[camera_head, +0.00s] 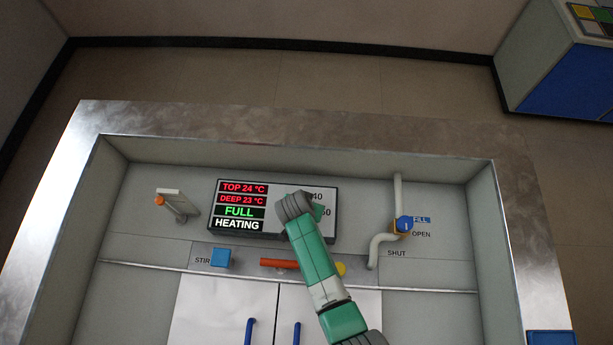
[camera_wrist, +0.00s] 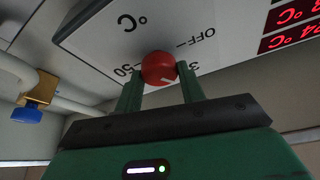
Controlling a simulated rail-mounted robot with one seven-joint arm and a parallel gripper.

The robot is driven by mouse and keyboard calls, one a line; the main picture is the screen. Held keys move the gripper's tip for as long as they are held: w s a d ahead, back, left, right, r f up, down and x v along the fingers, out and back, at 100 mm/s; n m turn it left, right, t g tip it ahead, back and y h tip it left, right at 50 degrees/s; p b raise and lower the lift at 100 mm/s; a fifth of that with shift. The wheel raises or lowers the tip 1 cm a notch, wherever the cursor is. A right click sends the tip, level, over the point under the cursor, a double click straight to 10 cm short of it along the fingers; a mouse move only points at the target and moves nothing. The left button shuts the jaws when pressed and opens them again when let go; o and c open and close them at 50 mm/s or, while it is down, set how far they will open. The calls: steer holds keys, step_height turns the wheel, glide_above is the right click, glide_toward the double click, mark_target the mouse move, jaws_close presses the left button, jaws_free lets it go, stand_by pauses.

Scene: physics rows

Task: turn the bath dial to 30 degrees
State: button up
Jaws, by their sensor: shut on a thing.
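The bath dial is a red round knob (camera_wrist: 158,66) on a white scale panel, seen upside down in the wrist view. My gripper (camera_wrist: 160,74) is shut on the knob, one green finger on each side. A short white mark shows low on the knob, but I cannot tell exactly which scale mark it points to. OFF, 50 and a partly hidden number starting with 3 show around it. The display (camera_head: 240,205) reads TOP 24 °C, DEEP 23 °C, FULL, HEATING.
A pipe with a blue and yellow valve (camera_head: 403,225) stands right of the panel, by FILL, OPEN and SHUT labels. An orange-tipped lever (camera_head: 167,198) is at left. Below are a blue STIR block (camera_head: 220,257), an orange bar (camera_head: 279,263) and a yellow knob (camera_head: 340,268).

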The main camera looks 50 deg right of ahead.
steer(key=o, duration=1)
steer(key=p+v, duration=0.1)
steer(key=v, duration=0.6)
steer(key=shift+a+r, duration=0.15)
steer(key=shift+r, duration=0.2)
